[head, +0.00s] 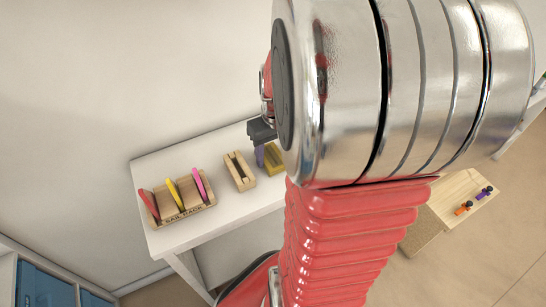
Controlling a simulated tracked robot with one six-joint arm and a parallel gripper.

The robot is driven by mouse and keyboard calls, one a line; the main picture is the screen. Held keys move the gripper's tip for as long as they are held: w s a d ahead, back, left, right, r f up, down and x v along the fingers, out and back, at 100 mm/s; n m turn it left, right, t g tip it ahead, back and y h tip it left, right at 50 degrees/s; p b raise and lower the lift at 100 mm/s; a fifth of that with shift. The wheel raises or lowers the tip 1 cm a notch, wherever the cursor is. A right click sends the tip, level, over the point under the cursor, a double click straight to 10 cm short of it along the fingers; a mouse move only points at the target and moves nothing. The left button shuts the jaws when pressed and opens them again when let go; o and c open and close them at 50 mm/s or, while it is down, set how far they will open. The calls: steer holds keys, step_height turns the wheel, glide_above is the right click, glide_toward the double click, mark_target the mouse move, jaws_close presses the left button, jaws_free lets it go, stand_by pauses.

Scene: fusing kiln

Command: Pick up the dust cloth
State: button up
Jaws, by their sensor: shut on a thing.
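My gripper (261,135) is a dark grey shape over the back right part of the white table, partly hidden behind my arm. It is shut on a small purple piece (259,156), which shows just below it. I cannot tell whether this piece is the dust cloth, or whether it touches the table. No other thing in view is clearly a dust cloth.
On the white table (222,222) stand a wooden sail rack (183,214) with red, yellow and pink pieces, a slotted wooden block (240,171) and a yellow block (274,158). A wooden board (455,200) with small orange and purple items lies at right. Blue bins (45,287) are lower left.

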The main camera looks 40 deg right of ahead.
mark_target(272, 157)
step_height(272, 157, up, 10)
stand_by(0.7)
stand_by(0.4)
steer(key=o, duration=0.5)
steer(key=c, duration=0.3)
steer(key=shift+c, duration=0.2)
